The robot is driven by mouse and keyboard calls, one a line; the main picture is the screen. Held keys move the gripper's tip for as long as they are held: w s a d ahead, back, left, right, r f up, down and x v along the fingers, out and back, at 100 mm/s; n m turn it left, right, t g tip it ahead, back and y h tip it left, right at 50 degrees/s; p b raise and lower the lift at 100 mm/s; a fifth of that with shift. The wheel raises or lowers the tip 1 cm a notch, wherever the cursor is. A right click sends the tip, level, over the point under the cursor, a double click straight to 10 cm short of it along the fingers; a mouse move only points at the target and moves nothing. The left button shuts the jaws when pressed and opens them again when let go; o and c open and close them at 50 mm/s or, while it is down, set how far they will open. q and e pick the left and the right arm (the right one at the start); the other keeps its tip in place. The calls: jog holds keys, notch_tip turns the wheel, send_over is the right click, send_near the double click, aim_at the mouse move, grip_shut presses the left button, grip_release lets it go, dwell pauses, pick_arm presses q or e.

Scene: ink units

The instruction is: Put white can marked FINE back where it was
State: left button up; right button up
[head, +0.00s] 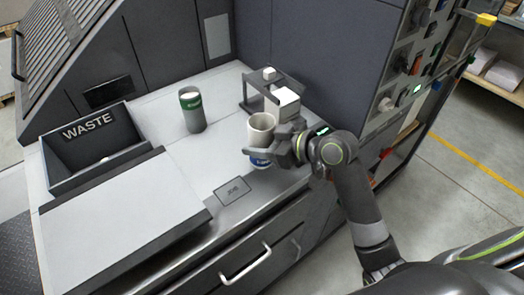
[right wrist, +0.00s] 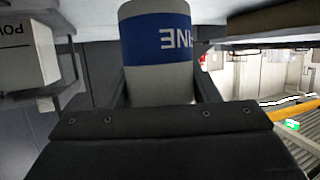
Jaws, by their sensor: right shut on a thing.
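The white can with a blue band (head: 261,127) is in my right gripper (head: 264,153), over the right part of the light counter (head: 188,175). In the right wrist view the can (right wrist: 158,75) appears inverted, and part of its blue-band lettering reads as the end of FINE. Dark fingers lie on both sides of it, and the gripper is shut on it. The can looks roughly upright in the head view; I cannot tell whether its base touches the counter. My left gripper is not in view.
A can with a green band (head: 193,112) stands further back left. A grey stand (head: 252,106) with white blocks is just behind the held can. A WASTE bin (head: 118,161) is at left. A small marked square plate (head: 232,191) lies in front; counter around it is clear.

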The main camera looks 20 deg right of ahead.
jog(key=shift+f, duration=1.55)
jog(key=shift+f, duration=0.2)
jog(key=o, duration=1)
jog(key=shift+o, duration=0.2)
jog(key=shift+r, duration=0.25)
jog(key=v, duration=1.2)
jog(key=shift+b, duration=0.45)
